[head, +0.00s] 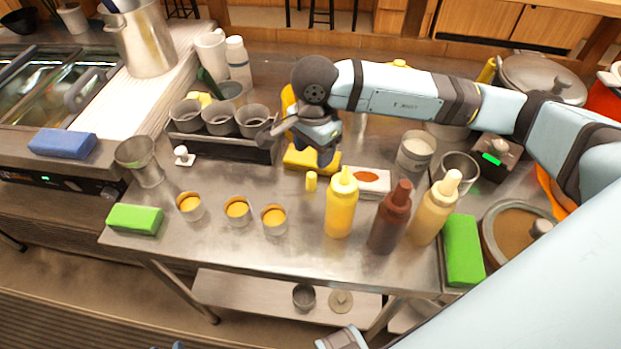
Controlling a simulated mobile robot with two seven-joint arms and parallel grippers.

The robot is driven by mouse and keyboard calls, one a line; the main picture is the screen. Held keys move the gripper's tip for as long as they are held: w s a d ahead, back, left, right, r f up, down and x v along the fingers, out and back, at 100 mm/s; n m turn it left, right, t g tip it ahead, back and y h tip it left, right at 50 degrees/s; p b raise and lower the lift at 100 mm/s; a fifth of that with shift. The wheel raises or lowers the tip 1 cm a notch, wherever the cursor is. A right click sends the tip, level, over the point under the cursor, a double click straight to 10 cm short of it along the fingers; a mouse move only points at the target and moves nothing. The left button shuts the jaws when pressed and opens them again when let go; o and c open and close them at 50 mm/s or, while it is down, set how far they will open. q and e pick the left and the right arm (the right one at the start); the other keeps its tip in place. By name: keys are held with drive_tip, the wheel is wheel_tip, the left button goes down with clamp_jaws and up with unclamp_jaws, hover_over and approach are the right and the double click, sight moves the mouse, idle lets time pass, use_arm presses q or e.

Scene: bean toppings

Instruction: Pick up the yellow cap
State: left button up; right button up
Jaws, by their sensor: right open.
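A small yellow cylinder that looks like the yellow cap (311,181) stands on the steel table, just left of the yellow squeeze bottle (340,208). My right gripper (296,147) is open and empty. It hangs over the table, above and slightly left of the cap in the picture, in front of a yellow block (298,158) that it partly hides. The gripper is apart from the cap.
A brown bottle (390,220) and a tan bottle (434,212) stand right of the yellow one. Several small cups with orange filling, one here (274,220), stand to the left. A rack of metal cups (225,148) is behind. A green sponge (135,219) lies at left.

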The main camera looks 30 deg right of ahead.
sight(311, 175)
drive_tip(key=f, duration=0.8)
drive_tip(key=shift+w+a+f, duration=0.1)
drive_tip(key=shift+a+f, duration=0.2)
drive_tip(key=shift+f, duration=0.05)
drive_tip(key=c, duration=0.7)
